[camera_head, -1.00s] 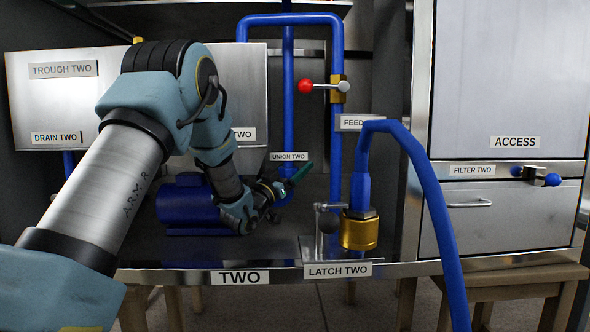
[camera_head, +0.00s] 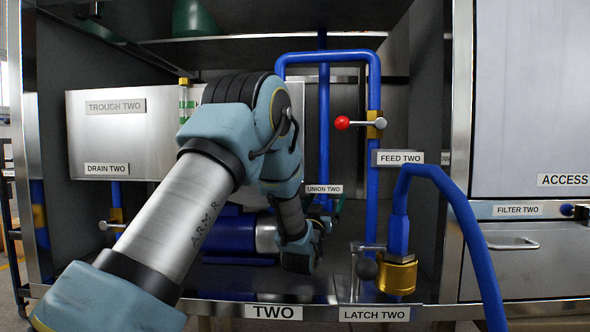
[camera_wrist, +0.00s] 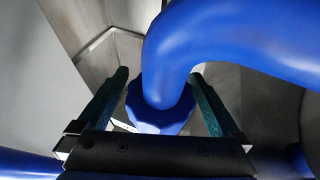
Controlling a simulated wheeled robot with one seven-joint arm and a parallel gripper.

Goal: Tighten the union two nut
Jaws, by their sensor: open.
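The union two nut (camera_wrist: 160,118) is a blue faceted collar at the end of a thick, bent blue pipe (camera_wrist: 172,60) in the wrist view. My gripper (camera_wrist: 159,76) is open, with one green finger on each side of the nut. Small gaps seem to show beside the nut; I cannot tell whether either finger touches it. In the head view my gripper (camera_head: 328,207) is below the UNION TWO label (camera_head: 324,189), at the foot of the vertical blue pipe (camera_head: 324,130). My wrist and gripper hide most of the nut there.
A dark blue cylinder (camera_head: 230,235) lies left of my wrist. The red-knobbed feed valve (camera_head: 343,123) is above right. The latch lever (camera_head: 368,268) and a brass fitting (camera_head: 397,276) with a blue hose (camera_head: 470,230) stand at the front right.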

